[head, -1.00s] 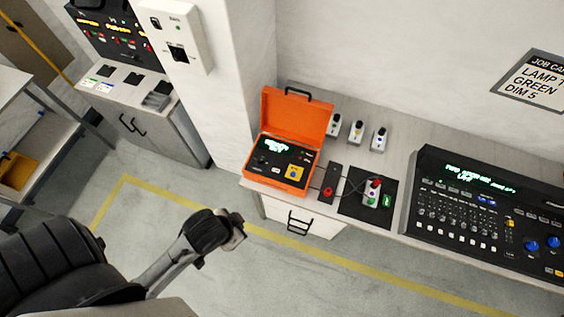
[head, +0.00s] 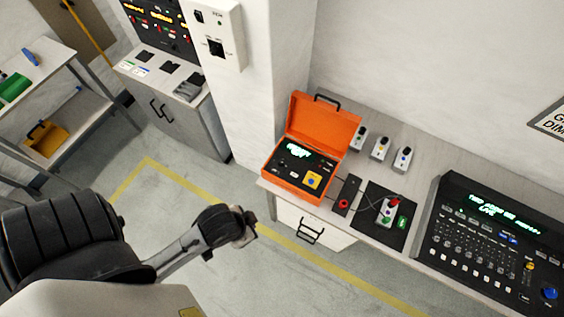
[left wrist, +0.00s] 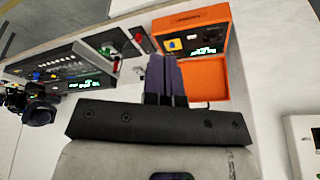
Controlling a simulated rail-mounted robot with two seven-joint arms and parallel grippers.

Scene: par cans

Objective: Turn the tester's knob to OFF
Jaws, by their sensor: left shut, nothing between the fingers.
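The tester (head: 325,123) is an orange case with its lid raised, standing at the left end of the bench. Its black panel has a lit green screen (head: 299,150) and a yellow square (head: 313,180). The tester also shows upside down in the left wrist view (left wrist: 205,78). My left gripper (head: 248,228) is in front of the bench, left of and below the tester in the head view, apart from it. Its fingers (left wrist: 165,62) are shut and empty. My right gripper is not in view.
The bench holds a red-button strip (head: 346,196), a dark mat (head: 372,222) with a small device, several small boxes (head: 380,149) behind, and a large console (head: 480,240) at right. A white pillar (head: 262,75) stands left of the tester. The floor before the bench is clear.

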